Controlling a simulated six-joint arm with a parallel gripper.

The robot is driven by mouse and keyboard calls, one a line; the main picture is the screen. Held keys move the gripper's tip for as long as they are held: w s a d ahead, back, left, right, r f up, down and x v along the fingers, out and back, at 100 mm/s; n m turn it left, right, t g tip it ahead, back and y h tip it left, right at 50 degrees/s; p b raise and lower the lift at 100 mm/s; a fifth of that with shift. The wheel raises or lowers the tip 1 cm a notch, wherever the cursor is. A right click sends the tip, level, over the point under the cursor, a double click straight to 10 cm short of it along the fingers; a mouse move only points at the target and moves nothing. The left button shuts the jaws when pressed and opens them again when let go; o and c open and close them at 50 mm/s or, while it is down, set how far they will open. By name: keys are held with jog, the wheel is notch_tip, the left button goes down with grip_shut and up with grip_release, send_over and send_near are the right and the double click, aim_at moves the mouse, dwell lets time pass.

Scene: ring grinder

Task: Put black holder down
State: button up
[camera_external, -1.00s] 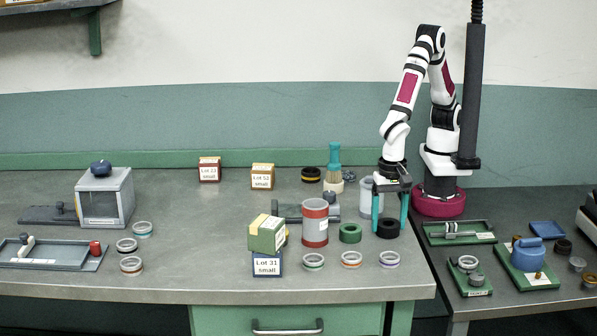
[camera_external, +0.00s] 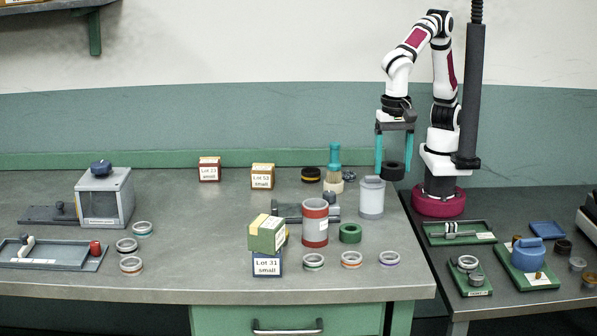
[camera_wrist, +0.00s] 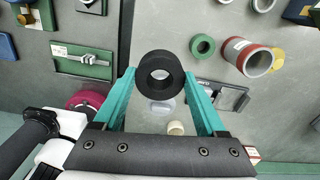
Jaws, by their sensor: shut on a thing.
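The black holder (camera_external: 392,171) is a thick black ring. My gripper (camera_external: 395,165) has two teal fingers and is shut on it, holding it in the air over the right part of the bench. In the wrist view the black holder (camera_wrist: 160,85) sits between the teal fingertips of my gripper (camera_wrist: 160,74), with its hole facing the camera. The bench lies well below it there.
A white-grey canister (camera_external: 371,198), a red-banded cylinder (camera_external: 315,224) and a green ring (camera_external: 350,233) stand nearby on the bench (camera_external: 200,265). Three banded rings line the front. Green trays (camera_external: 460,232) lie on the right table.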

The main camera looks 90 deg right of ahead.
jog(key=shift+w+d+r, duration=0.1)
jog(key=shift+w+r, duration=0.1)
jog(key=shift+r, duration=0.5)
jog(key=w+d, duration=1.3)
jog(key=d, duration=0.2)
jog(key=w+d, duration=0.2)
jog(key=d, duration=0.7)
jog(key=w+d, duration=0.2)
jog(key=d, duration=0.7)
jog(key=w+a+f, duration=0.1)
jog(key=a+f, duration=0.2)
jog(key=f, duration=0.1)
jog(key=w+a+f, duration=0.1)
jog(key=a+f, duration=0.3)
jog(key=w+a+f, duration=0.1)
jog(key=a+f, duration=0.2)
jog(key=f, duration=0.1)
jog(key=shift+w+a, duration=0.15)
jog(key=shift+w, duration=0.05)
jog(key=shift+w+a+f, duration=0.1)
jog(key=shift+a+f, duration=0.05)
jog(key=shift+f, duration=0.95)
jog(key=shift+a+f, duration=0.1)
jog(key=shift+f, duration=0.95)
jog(key=shift+f, duration=0.1)
